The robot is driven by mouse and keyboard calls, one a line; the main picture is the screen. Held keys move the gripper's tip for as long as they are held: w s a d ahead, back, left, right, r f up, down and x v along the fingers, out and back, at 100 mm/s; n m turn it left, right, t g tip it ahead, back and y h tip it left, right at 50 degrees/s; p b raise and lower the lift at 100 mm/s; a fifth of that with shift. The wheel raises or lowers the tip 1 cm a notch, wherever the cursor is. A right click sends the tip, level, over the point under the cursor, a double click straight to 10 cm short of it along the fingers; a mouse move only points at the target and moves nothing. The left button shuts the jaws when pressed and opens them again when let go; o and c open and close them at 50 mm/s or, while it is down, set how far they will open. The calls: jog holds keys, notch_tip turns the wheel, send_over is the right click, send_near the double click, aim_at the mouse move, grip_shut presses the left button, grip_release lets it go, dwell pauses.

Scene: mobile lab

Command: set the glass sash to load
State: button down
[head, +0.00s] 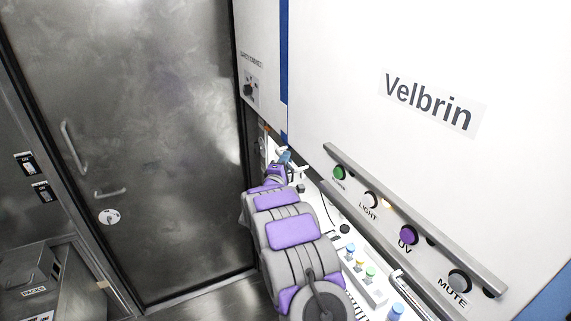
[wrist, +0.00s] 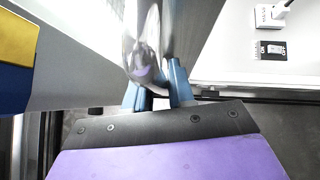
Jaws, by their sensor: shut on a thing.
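My gripper (head: 287,157) reaches to the left end of the opening in the white Velbrin cabinet (head: 440,60). In the wrist view the blue fingers of my gripper (wrist: 157,88) are shut on a shiny, curved piece (wrist: 145,50) that looks like the handle of the glass sash. The fingers hide its lower end. I cannot clearly make out the sash pane, its height or any load mark. In the head view my arm covers part of the opening.
A rail carries a green button (head: 339,173), a white LIGHT button (head: 371,199), a purple UV button (head: 408,235) and a grey MUTE button (head: 459,281). Small capped bottles (head: 359,264) stand inside the cabinet. A metal door (head: 130,130) is at the left.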

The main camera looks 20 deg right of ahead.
dwell(0.3)
jog(key=c, duration=1.1)
grip_release()
jog(key=b+v, duration=0.1)
jog(key=v, duration=1.6)
jog(key=shift+s+a, duration=0.15)
jog(key=shift+a, duration=0.05)
